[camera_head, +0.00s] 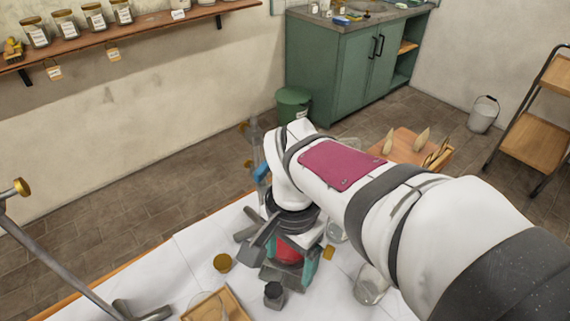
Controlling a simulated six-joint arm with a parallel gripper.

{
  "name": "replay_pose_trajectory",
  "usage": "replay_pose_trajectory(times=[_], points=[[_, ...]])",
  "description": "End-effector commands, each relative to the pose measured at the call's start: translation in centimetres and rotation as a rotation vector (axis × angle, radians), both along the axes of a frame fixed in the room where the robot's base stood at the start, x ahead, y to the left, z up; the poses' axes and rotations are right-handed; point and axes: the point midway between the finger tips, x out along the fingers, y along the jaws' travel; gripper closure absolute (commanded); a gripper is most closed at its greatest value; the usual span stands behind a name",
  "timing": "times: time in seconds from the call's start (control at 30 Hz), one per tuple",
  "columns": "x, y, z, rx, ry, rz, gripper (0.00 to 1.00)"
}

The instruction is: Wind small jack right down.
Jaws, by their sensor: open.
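My gripper (262,238) hangs below my dark round wrist near the middle of the table, with grey finger parts pointing down and left. It is open. A teal and dark grey piece of apparatus (309,268) with a red part (288,251) stands just under it. This may be the small jack, but my wrist and gripper cover its top and much of its frame. I cannot tell how high it is or whether my fingers touch it. A small dark knob-like object (274,293) is in front of it; I cannot tell if it belongs to it.
The white-covered table (180,262) has a brass-coloured lid (222,262), a wooden tray (232,304) and a metal stand (62,255) at left. Glassware (369,286) stands right, below my arm. A wooden board (408,142) lies behind. Clear tabletop shows left of the gripper.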

Motion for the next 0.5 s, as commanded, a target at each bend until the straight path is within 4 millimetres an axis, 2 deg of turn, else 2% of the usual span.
replay_pose_trajectory(times=[0.03,0.13,0.27,0.5], points=[[1.0,1.7,-0.4,-0.012,-0.003,-0.005,0.19],[2.1,3.4,-1.0,-0.024,-0.013,-0.028,0.19],[2.1,3.5,-2.5,-0.025,-0.013,-0.035,0.19],[2.0,3.4,-8.0,-0.026,-0.011,-0.035,0.19]])
